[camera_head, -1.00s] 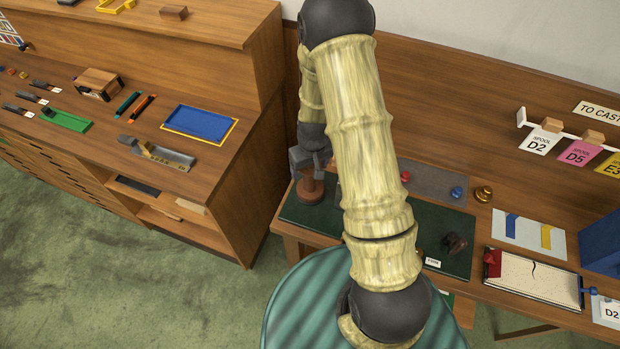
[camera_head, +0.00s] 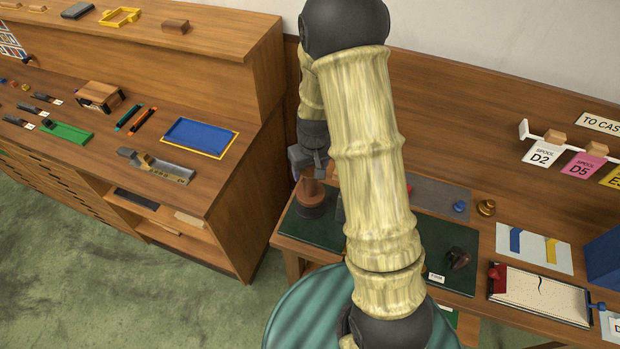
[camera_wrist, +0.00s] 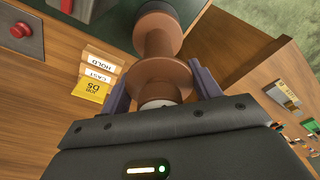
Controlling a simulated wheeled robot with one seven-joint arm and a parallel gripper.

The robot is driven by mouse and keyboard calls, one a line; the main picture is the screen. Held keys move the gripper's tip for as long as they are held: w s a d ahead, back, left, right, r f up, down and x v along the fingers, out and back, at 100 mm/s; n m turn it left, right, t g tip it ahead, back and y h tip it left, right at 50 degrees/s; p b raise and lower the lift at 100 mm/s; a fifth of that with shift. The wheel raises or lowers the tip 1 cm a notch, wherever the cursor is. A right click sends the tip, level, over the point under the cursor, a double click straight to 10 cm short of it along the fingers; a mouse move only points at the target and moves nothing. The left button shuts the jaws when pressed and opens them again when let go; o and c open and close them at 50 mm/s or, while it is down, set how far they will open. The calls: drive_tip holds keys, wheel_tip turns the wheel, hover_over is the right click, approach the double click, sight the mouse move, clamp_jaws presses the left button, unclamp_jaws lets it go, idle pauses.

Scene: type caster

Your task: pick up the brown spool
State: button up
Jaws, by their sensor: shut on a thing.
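The brown spool (camera_head: 311,199) stands upright at the left end of the dark green mat (camera_head: 298,232). In the wrist view the spool (camera_wrist: 166,75) shows a wide flange, a narrow neck and a broader, darker part beyond. My gripper (camera_head: 309,168) is at the spool's top end, pointing down. In the wrist view the two purple fingers of my gripper (camera_wrist: 162,92) lie on either side of the spool's near end, shut on it. I cannot tell whether the spool's base touches the mat.
My arm hides the middle of the mat. A dark object (camera_head: 458,259) lies at the mat's right. A grey pad (camera_head: 430,190), a blue knob (camera_head: 459,206) and a brass piece (camera_head: 486,207) are behind. A wooden cabinet (camera_head: 235,220) stands close on the left.

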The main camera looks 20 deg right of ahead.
drive_tip(key=shift+r+b, duration=0.4)
drive_tip(key=shift+r, duration=2.05)
